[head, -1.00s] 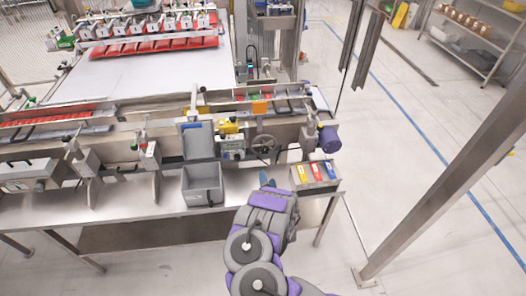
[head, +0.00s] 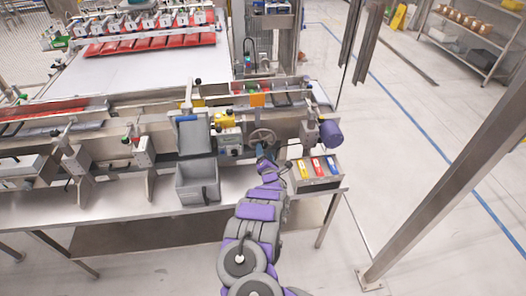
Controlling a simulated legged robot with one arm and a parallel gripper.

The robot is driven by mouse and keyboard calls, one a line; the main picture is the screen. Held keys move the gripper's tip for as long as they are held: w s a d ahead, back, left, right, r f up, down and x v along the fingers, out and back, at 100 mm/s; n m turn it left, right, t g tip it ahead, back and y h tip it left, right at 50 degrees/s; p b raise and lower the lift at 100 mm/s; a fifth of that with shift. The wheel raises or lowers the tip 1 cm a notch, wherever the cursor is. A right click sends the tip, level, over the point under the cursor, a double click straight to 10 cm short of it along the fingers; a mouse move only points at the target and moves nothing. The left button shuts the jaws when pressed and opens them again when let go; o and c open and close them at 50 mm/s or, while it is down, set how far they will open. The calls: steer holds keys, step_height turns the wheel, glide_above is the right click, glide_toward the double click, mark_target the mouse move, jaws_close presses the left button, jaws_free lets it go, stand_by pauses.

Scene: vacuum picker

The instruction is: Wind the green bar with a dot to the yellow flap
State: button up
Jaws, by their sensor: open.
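A grey handwheel (head: 262,137) is on the front of the machine, right of a yellow block (head: 225,118). My gripper (head: 263,154) is raised just below and in front of the wheel, at its lower rim. It is open, small in view, and I cannot tell whether it touches the wheel. An orange-yellow plate (head: 257,99) stands in the channel above the wheel. A yellow piece (head: 197,103) shows farther left on the same rail. A small green part lies near the red ones in the channel. No dot can be made out on it.
A tray (head: 318,182) with yellow, red and blue-handled tools sits right of my gripper. A purple motor (head: 331,133) juts out at the right. Open floor lies to the right.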

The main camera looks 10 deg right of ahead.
mark_target(264, 146)
steer(key=shift+w+b, duration=0.75)
steer(key=shift+w, duration=1.65)
steer(key=shift+c, duration=0.2)
steer(key=c, duration=1)
